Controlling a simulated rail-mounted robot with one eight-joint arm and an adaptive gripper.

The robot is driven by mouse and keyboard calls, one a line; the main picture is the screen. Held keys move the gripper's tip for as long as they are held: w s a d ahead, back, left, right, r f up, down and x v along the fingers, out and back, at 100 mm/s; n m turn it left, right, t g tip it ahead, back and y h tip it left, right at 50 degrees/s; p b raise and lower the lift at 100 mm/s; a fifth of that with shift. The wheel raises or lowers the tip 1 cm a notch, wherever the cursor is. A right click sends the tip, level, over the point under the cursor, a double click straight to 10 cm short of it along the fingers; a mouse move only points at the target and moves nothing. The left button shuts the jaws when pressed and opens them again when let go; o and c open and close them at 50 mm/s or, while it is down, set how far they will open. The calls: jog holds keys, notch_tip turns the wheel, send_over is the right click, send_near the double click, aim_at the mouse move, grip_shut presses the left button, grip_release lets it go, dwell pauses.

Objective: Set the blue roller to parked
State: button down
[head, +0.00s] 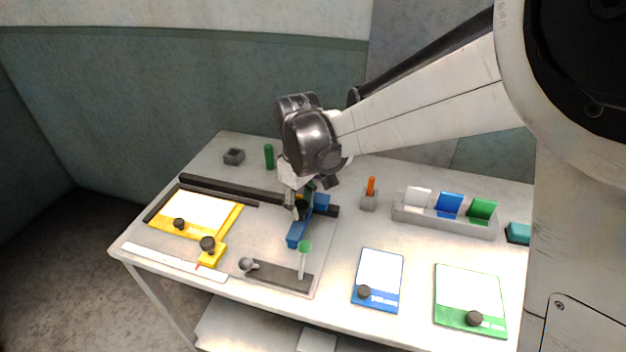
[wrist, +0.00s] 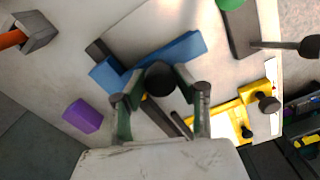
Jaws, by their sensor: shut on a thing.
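The blue roller (head: 294,238) is a long blue bar with a shorter blue piece (head: 321,203) at its far end, near the middle of the table in the head view. In the wrist view the blue roller (wrist: 178,54) lies slanted across a dark rail (wrist: 97,49), with a round black knob (wrist: 160,78) on its near side. My gripper (head: 301,206) reaches down over it. In the wrist view its fingers (wrist: 160,88) are on both sides of the black knob and shut on it. The fingers partly hide the roller in the head view.
A yellow die (head: 228,222) with black knobs lies left. A grey slide with a green-topped lever (head: 305,247) is in front. Blue (head: 390,296) and green (head: 455,312) dies lie right. A card rack (head: 445,222) and orange-stick holder (head: 369,200) stand behind them. The wrist view shows a purple block (wrist: 83,116).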

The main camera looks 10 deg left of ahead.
jog(key=shift+d, duration=0.15)
jog(key=c, duration=1.3)
grip_release()
jog(key=shift+d, duration=0.15)
jog(key=shift+r, duration=0.25)
notch_tip(320, 180, up, 12)
jog(key=shift+f, duration=0.25)
